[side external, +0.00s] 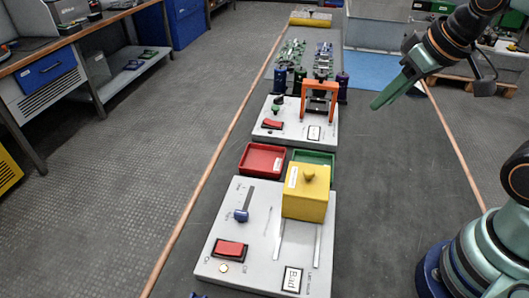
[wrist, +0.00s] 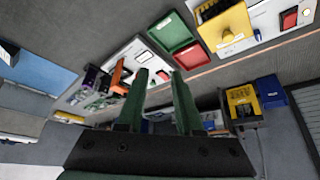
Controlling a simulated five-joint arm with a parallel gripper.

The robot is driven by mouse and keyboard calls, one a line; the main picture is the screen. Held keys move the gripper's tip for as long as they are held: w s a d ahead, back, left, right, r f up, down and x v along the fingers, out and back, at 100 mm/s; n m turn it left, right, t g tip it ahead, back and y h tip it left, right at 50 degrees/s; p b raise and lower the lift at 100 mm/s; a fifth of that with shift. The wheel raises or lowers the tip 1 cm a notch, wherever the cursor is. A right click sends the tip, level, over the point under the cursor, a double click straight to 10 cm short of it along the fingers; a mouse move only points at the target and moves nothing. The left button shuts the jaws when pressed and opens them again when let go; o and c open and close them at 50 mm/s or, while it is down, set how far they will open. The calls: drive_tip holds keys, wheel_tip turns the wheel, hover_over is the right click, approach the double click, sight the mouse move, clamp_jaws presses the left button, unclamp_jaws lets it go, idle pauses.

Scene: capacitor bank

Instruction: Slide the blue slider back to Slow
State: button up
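The blue slider (side external: 241,215) sits at the near end of a dark slot on the left of the near grey panel (side external: 213,250). The lettering beside the slot is too small to read. A small blue spot that seems to be the slider (wrist: 257,35) shows at the top right of the wrist view. My gripper (side external: 377,104) is in the air to the right of the far panel, well away from the slider. In the wrist view its two green fingers (wrist: 159,90) stand apart with nothing between them.
The near panel also carries a red rocker switch (side external: 230,248) and a yellow block with a knob (side external: 305,192). Red (side external: 262,159) and green (side external: 313,157) trays lie behind it. A far panel (side external: 293,132) has an orange frame (side external: 319,87). The bench right of the panels is clear.

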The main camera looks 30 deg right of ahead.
drive_tip(key=shift+c, duration=0.2)
drive_tip(key=n+g, duration=0.6)
drive_tip(key=n, duration=0.3)
hover_over(241, 211)
wheel_tip(241, 211, down, 12)
drive_tip(key=shift+s+f, duration=0.1)
drive_tip(key=shift+f, duration=4.5)
clamp_jaws()
